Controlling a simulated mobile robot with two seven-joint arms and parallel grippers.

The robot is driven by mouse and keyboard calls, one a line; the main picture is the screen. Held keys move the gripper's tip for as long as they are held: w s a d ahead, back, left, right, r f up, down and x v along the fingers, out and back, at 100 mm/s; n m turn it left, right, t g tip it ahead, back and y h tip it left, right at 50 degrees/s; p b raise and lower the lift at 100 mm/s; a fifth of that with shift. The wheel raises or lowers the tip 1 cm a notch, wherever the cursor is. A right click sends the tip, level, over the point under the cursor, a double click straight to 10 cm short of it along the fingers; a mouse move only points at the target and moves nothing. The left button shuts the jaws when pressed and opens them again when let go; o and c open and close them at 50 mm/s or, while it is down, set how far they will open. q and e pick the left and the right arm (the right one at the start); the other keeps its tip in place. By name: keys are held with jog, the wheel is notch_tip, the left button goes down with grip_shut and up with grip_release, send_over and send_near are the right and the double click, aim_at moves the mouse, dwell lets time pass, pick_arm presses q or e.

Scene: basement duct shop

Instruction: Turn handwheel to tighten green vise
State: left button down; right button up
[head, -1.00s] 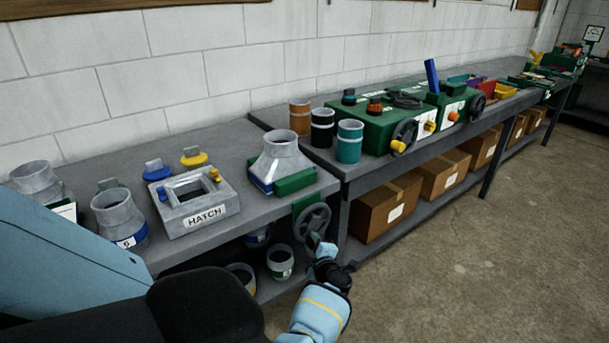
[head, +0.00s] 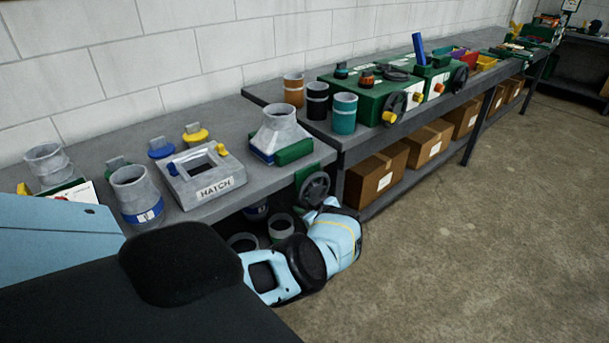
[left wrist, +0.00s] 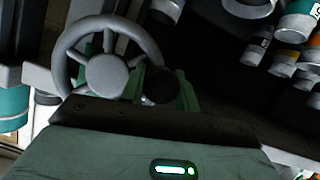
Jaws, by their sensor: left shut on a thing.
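The green vise (head: 294,152) is at the front edge of the near bench, against a grey funnel-shaped duct piece (head: 279,125). Its dark spoked handwheel (head: 314,188) hangs below the bench edge. In the left wrist view the handwheel (left wrist: 106,72) shows large, with green parts behind it. My left gripper (left wrist: 160,87) is at the lower right of the wheel there, shut on a dark round knob at its rim. In the head view my light-blue wrist hides the fingers and the wheel's lower edge. My right gripper is not in view.
A hatch block (head: 203,178) and grey duct collars (head: 136,195) stand on the near bench. Pots (head: 281,227) sit on the shelf below, close to my left wrist. Cardboard boxes (head: 376,176) fill the farther bench's shelf. The floor at right is clear.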

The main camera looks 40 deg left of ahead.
pick_arm(q)
jog(key=shift+s+r+m+g, duration=0.1)
jog(key=shift+r+m+g, duration=0.75)
jog(key=shift+m, duration=0.35)
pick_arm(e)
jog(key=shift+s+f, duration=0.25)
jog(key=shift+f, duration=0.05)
pick_arm(q)
jog(key=shift+g, duration=0.25)
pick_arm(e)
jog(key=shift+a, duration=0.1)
pick_arm(q)
jog(key=c, duration=1.3)
grip_release()
jog(key=shift+d, duration=0.1)
jog(key=p+v, duration=0.1)
jog(key=v, duration=0.6)
jog(key=shift+d+r, duration=0.1)
jog(key=shift+d, duration=0.3)
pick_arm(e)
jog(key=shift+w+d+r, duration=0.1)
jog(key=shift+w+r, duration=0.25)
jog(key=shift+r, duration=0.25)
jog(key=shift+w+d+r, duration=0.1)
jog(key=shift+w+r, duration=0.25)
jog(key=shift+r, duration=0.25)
